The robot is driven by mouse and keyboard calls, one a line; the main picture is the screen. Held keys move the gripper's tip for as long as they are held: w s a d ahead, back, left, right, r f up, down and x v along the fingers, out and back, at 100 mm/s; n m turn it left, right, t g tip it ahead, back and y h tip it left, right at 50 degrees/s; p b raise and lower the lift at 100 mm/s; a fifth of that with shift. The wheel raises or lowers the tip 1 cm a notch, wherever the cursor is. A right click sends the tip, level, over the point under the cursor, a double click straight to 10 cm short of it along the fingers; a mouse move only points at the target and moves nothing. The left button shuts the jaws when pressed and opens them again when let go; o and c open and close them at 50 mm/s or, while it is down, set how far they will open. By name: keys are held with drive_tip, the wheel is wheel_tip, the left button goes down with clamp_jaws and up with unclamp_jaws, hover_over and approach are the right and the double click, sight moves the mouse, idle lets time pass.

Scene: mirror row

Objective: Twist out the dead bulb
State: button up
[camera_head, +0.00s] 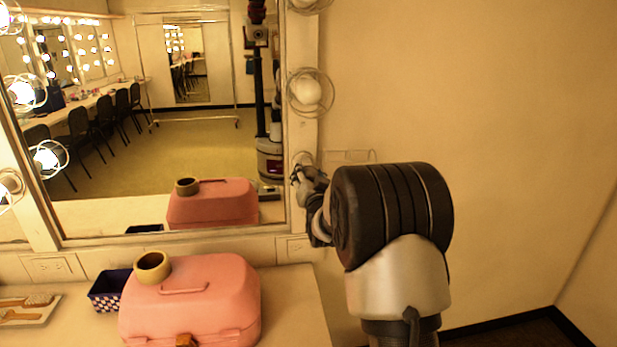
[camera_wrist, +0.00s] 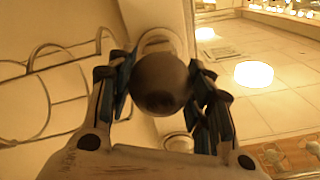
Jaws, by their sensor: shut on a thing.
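The dead bulb (camera_wrist: 160,85) is a dark, dull globe in the middle of the wrist view. The two fingers of my gripper (camera_wrist: 162,92) stand on either side of it and are shut on it. A pale round fitting (camera_wrist: 160,40) shows behind the bulb. I cannot tell whether the bulb is still seated in it. In the head view my gripper (camera_head: 303,181) is at the lower right post of the mirror frame (camera_head: 303,130); the bulb is not clearly visible there. A wire guard (camera_wrist: 40,95) extends to the left in the wrist view.
A pale bulb in a wire guard (camera_head: 308,92) sits higher on the same post. On the counter (camera_head: 295,315) are a pink case (camera_head: 215,310) with a tape roll (camera_head: 152,267) on it and a blue dotted basket (camera_head: 108,292). The mirror (camera_head: 160,120) shows reflections of the room.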

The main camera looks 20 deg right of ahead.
drive_tip(key=shift+n+b, duration=1.4)
drive_tip(key=shift+n, duration=1)
drive_tip(key=n, duration=0.3)
drive_tip(key=shift+n, duration=0.9)
